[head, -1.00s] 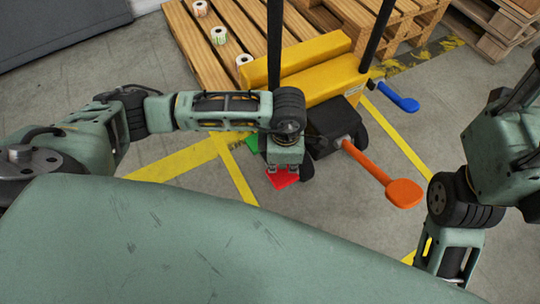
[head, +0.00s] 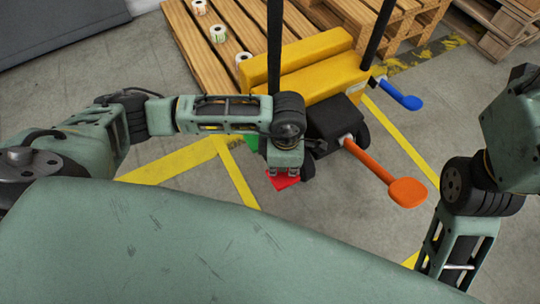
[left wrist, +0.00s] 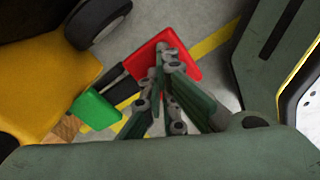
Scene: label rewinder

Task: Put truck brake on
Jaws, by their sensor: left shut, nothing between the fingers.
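The yellow truck (head: 312,75) stands beyond me with its forks under a wooden pallet. A red pedal (head: 284,182) sticks out low at its near side, and a green pedal (head: 251,143) sits beside it, partly hidden by my arm. My left gripper (head: 283,174) is shut and empty, pointing down at the red pedal. In the left wrist view the fingertips (left wrist: 163,47) overlap the red pedal (left wrist: 184,57); I cannot tell if they touch. The green pedal (left wrist: 97,108) is left of the fingers there. My right arm shows at the right; its gripper is out of frame.
An orange-handled lever (head: 405,191) and a blue lever (head: 401,96) stick out to the right of the truck. The pallet (head: 205,48) carries several label rolls (head: 218,34). Yellow lines mark the grey floor, with open floor right of the truck.

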